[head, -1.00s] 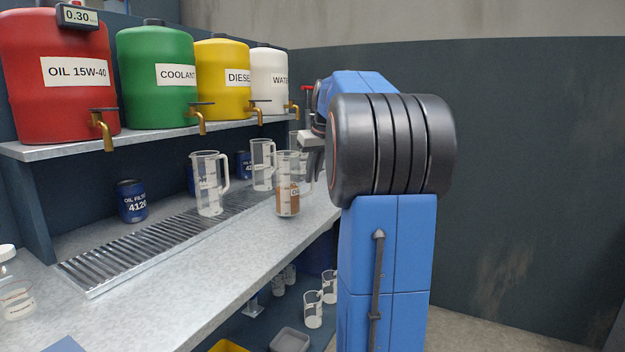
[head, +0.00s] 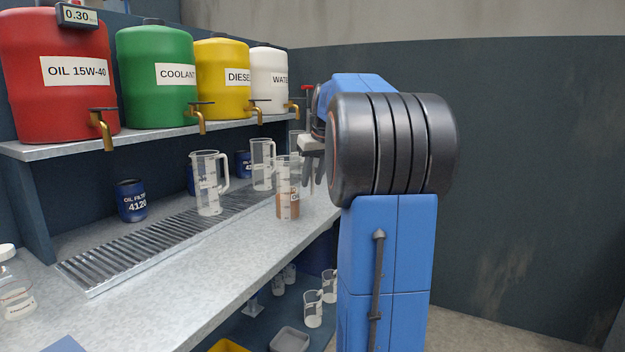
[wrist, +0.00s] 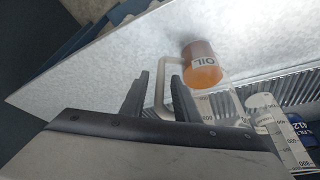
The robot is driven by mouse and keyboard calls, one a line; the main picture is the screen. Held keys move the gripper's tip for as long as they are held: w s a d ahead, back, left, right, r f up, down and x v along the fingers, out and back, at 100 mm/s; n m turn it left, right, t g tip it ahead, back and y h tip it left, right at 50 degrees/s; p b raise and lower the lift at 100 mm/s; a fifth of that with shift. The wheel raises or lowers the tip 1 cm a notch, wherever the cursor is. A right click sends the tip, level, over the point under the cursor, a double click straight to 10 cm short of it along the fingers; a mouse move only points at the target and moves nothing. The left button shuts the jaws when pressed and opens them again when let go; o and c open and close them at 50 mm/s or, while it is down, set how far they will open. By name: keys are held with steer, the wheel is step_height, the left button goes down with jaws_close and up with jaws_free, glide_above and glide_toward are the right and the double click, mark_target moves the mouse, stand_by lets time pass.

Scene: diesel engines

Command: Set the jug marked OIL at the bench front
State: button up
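The clear jug marked OIL (head: 288,205), with brown liquid in its lower part, stands upright on the bench (head: 200,280) close to its front edge, right of the drip grating. In the wrist view the jug (wrist: 204,72) shows orange-brown with its OIL label, and its pale handle reaches between my fingers. My gripper (head: 312,170) is beside the jug on its right. In the wrist view my gripper (wrist: 160,85) is open, with gaps between the handle and both fingers. My arm hides part of the bench's far end.
Clear empty jugs (head: 208,184) (head: 262,165) stand near the drip grating (head: 150,245), with blue oil filter cans (head: 132,201) behind. The red (head: 60,90), green (head: 157,85), yellow (head: 222,85) and white (head: 268,80) tap containers sit on the shelf above. The front left bench is mostly clear.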

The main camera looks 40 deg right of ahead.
steer(key=v, duration=1.2)
stand_by(0.3)
